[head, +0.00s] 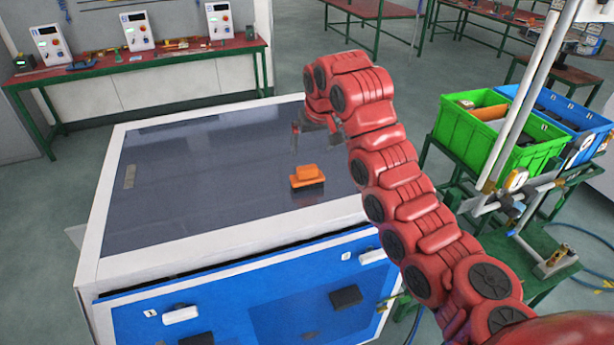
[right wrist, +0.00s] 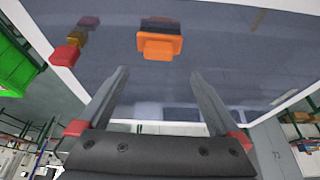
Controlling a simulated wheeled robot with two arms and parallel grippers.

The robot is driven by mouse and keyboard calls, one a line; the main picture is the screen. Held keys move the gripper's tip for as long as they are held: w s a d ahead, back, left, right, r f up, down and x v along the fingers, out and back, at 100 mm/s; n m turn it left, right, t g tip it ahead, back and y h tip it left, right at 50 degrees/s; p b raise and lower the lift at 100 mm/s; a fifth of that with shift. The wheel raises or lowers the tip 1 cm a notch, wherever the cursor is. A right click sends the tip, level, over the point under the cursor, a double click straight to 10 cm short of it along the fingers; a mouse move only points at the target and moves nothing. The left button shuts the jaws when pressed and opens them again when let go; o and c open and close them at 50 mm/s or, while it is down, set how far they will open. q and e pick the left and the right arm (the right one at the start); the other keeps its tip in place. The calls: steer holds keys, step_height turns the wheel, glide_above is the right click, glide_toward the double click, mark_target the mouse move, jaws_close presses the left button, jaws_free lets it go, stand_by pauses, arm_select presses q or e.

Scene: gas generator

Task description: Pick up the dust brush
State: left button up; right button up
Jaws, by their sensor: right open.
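The dust brush (head: 307,177) has an orange handle and a dark bristle base. It rests on the dark glossy top of the white-framed cabinet (head: 225,180). My right gripper (head: 309,136) is above and a little behind the brush in the head view, its fingers pointing down, apart from the brush. In the right wrist view the brush (right wrist: 160,42) lies beyond the gap between the two spread fingers (right wrist: 160,78). Nothing is between the fingers. My left gripper is not in view.
A green bin (head: 500,140) and a blue bin (head: 573,115) stand on a green stand at the right. A red bench (head: 135,60) with control boxes is at the back left. Most of the cabinet top is clear. Small red and yellow shapes (right wrist: 77,37) show in the right wrist view.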

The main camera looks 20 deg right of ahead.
glide_above(307, 168)
steer(key=s, duration=0.3)
step_height(307, 168, down, 5)
steer(key=shift+w+a+f, duration=0.15)
steer(key=shift+w+f, duration=0.05)
steer(key=shift+f, duration=0.35)
steer(key=shift+w+f, duration=0.3)
steer(key=shift+f, duration=0.1)
steer(key=shift+f+b, duration=0.35)
steer(key=shift+w+f+b, duration=0.3)
steer(key=shift+f+b, duration=0.2)
steer(key=shift+b, duration=0.05)
steer(key=b+x, duration=0.1)
steer(key=b, duration=0.3)
steer(key=shift+w+f+b, duration=0.25)
steer(key=shift+f+b, duration=0.1)
steer(key=shift+b, duration=0.05)
steer(key=shift+w+d+f+p, duration=0.25)
steer(key=shift+f+p, duration=0.1)
steer(key=shift+p, duration=0.65)
steer(key=shift+w+f, duration=0.1)
steer(key=shift+f, duration=0.15)
steer(key=shift+c, duration=0.3)
